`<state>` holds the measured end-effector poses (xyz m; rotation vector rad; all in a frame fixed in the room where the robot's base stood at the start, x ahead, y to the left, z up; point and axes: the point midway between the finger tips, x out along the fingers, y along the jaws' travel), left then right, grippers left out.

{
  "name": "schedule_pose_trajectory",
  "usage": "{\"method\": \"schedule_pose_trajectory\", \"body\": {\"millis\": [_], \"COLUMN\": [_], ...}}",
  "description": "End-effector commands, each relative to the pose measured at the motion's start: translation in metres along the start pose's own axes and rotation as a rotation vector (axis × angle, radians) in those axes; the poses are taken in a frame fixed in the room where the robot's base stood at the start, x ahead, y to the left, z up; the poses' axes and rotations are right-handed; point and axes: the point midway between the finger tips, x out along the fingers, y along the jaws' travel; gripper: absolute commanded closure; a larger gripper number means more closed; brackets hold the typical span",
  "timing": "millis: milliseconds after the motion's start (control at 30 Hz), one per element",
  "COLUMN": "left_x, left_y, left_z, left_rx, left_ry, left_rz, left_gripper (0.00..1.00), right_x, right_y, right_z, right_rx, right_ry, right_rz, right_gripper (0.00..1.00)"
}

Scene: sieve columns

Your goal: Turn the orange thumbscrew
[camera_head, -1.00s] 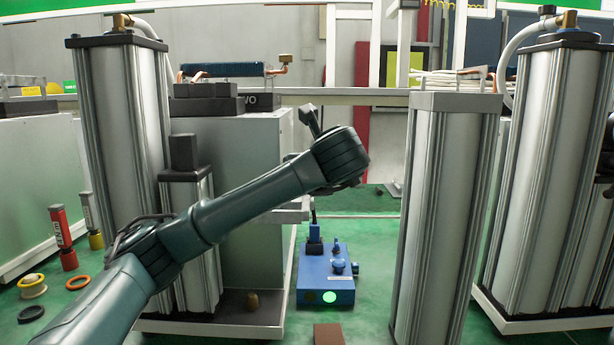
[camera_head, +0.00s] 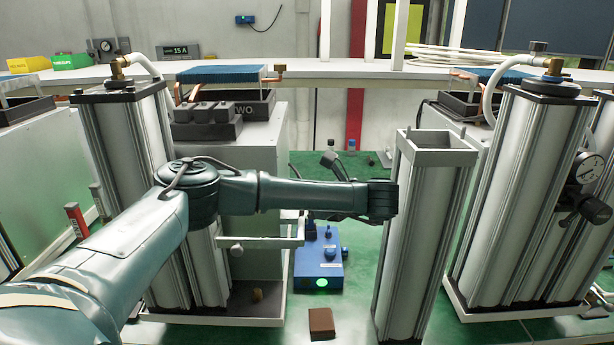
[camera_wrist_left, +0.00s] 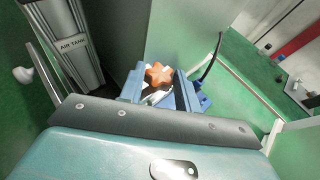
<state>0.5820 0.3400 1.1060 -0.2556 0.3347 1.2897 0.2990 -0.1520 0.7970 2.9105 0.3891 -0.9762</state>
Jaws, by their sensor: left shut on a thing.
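The orange star-shaped thumbscrew (camera_wrist_left: 158,74) shows in the middle of the left wrist view, among blue parts. My left gripper (camera_wrist_left: 157,87) is at the thumbscrew and shut on it. The contact is mostly hidden by the dark edge of my wrist. In the head view my left arm reaches across from the left, and its hand end is just left of the open-topped grey column (camera_head: 425,230). The thumbscrew and my jaws are not visible there. My right gripper is not in view.
A blue box (camera_head: 318,267) with a lit green button stands on the green floor below my arm. A pale bracket (camera_head: 265,243) is left of it. A brown block (camera_head: 321,323) lies in front. Tall metal columns stand on both sides, with a white bench (camera_head: 340,74) behind.

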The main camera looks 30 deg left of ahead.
Motion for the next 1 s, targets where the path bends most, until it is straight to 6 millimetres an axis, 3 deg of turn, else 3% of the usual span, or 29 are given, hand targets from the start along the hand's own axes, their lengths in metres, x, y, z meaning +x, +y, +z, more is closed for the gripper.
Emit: {"method": "schedule_pose_trajectory", "body": {"millis": [767,800,1000], "left_x": [0.0014,0.0013,0.0009], "left_y": [-0.0008,-0.0008,-0.0011], "left_z": [-0.001,-0.001,-0.0009], "left_rx": [-0.024,-0.024,-0.023], "left_ry": [-0.001,-0.001,0.0], "left_rz": [0.058,0.058,0.057], "left_gripper": [0.9,0.64,0.48], "right_x": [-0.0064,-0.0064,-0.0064], "right_y": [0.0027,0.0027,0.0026], "right_z": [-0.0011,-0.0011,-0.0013], "right_rx": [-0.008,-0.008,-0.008], "right_ry": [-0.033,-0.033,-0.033], "right_rz": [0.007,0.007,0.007], "right_gripper": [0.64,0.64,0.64]}}
